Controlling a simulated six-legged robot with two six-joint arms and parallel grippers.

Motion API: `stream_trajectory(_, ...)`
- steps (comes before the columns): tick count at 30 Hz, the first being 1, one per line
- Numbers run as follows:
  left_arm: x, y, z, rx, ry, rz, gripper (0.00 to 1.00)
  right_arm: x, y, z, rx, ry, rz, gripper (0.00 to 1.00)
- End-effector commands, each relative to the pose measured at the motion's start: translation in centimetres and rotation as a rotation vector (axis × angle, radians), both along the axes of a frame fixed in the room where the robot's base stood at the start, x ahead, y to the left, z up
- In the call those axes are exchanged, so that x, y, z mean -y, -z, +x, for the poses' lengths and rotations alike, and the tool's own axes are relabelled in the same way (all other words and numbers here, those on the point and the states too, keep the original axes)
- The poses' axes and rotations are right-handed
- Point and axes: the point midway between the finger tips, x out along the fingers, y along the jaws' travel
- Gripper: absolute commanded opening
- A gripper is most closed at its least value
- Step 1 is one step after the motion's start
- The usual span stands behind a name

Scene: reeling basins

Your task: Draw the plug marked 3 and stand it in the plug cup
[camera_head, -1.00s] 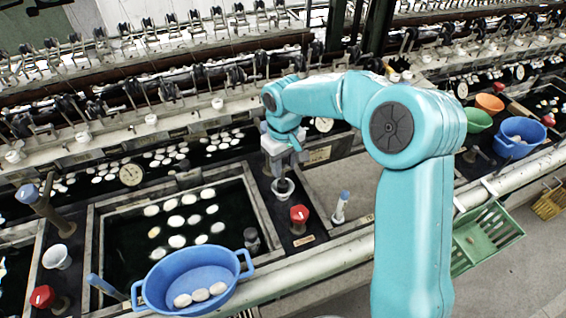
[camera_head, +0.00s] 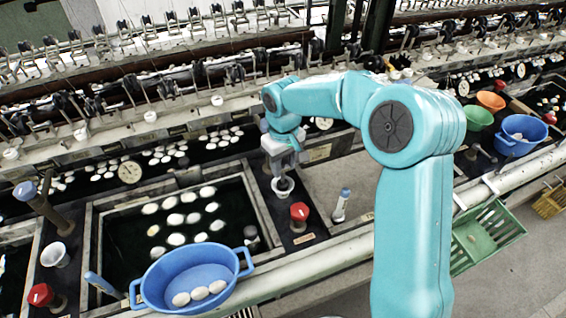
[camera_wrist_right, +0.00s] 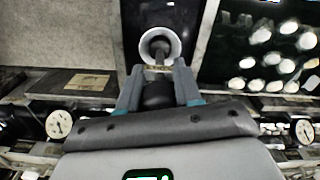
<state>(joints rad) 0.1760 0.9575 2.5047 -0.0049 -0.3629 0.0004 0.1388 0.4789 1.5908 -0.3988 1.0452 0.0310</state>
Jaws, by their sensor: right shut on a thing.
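My right gripper (camera_head: 284,172) is over the small pale cup (camera_head: 284,188) on the dark strip between two basins. In the right wrist view my right gripper (camera_wrist_right: 157,88) is shut on a dark plug (camera_wrist_right: 157,94). The plug's narrower end points into the round white mouth of the cup (camera_wrist_right: 174,38). A small tag crosses the plug near the cup mouth, but I cannot read its marking. I cannot tell whether the plug touches the cup's bottom. In the head view the fingers mostly hide the plug. My left gripper is not in view.
A red knob (camera_head: 299,212) stands just in front of the cup. To the left is a dark water basin with floating white cocoons (camera_head: 176,239) and a blue bowl (camera_head: 190,272). A blue-topped white tool (camera_head: 342,205) stands to the right, by the empty basin (camera_head: 345,178).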

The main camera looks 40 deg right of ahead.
Motion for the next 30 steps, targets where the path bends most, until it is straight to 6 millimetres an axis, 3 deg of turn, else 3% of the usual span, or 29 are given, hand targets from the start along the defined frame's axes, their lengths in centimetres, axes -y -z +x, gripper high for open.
stream_trajectory(6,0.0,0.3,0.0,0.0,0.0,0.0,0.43,0.0,0.4,0.0,0.001,0.0,0.0,0.12)
stream_trajectory(7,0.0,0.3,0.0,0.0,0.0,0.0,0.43,0.0,0.3,0.0,0.001,0.0,0.0,0.4)
stream_trajectory(9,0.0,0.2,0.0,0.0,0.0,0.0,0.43,0.0,0.3,0.0,0.001,0.0,0.0,0.63)
stream_trajectory(20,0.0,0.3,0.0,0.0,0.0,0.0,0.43,0.0,-0.1,0.0,0.001,0.0,0.0,0.64)
stream_trajectory(23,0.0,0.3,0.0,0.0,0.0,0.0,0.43,0.0,-1.4,0.1,0.004,0.0,-0.001,0.64)
stream_trajectory(30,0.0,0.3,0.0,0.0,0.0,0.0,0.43,0.0,-7.6,0.0,0.008,0.0,0.0,0.64)
